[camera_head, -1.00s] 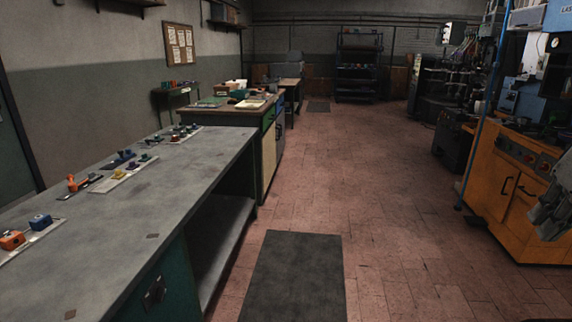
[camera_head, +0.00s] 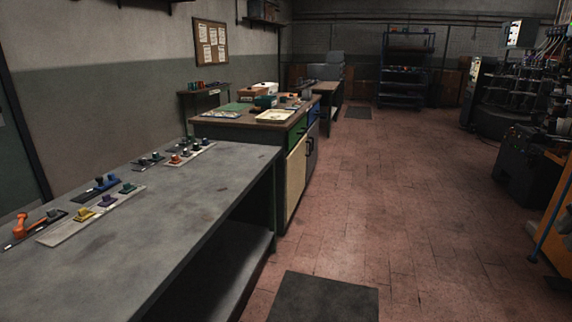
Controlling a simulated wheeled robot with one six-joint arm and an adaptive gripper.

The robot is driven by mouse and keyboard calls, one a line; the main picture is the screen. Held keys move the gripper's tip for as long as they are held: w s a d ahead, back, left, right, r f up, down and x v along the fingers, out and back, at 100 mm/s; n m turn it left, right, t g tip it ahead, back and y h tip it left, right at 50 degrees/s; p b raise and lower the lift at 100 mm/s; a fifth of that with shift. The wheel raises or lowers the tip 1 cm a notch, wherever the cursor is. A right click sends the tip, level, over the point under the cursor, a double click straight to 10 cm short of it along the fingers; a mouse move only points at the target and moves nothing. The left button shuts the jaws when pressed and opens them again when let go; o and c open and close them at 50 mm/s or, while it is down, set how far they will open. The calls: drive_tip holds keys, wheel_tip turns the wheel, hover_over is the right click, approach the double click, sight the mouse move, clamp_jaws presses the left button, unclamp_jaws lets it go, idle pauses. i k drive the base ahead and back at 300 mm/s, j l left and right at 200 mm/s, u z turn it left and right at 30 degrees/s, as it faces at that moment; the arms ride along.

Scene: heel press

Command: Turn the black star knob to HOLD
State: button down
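I cannot make out for certain which part is the black star knob, nor any HOLD mark. Several small knobs and levers sit on plates along the grey bench (camera_head: 190,215) at left. A pale plate (camera_head: 60,236) carries yellow, purple and green knobs. Behind it are an orange lever (camera_head: 22,226) and a blue part with a dark knob (camera_head: 103,182). Farther along, another pale plate (camera_head: 180,163) carries an orange knob and dark knobs, with more dark small parts (camera_head: 150,158) beside it. All are too small to read. My gripper is not in view.
A dark mat (camera_head: 325,298) lies on the open tiled floor right of the bench. A second workbench (camera_head: 240,122) with trays stands beyond the bench. A blue shelf rack (camera_head: 404,70) is at the back. Dark machines (camera_head: 530,165) and an orange cabinet (camera_head: 556,222) stand at right.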

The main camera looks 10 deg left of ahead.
sight(141, 161)
drive_tip(key=i+u, duration=0.7)
drive_tip(key=i+l+u, duration=0.1)
drive_tip(key=i+u, duration=0.5)
drive_tip(key=u, duration=0.15)
drive_tip(key=i+u, duration=0.25)
drive_tip(key=u, duration=0.15)
drive_tip(key=i+l+u, duration=0.2)
drive_tip(key=l, duration=0.35)
drive_tip(key=i+l+u, duration=0.2)
drive_tip(key=l, duration=0.4)
drive_tip(key=i+l+u, duration=0.15)
drive_tip(key=l, duration=0.45)
drive_tip(key=i+l+u, duration=0.2)
drive_tip(key=l, duration=0.45)
drive_tip(key=l+u, duration=0.2)
drive_tip(key=l, duration=0.4)
drive_tip(key=k, duration=0.05)
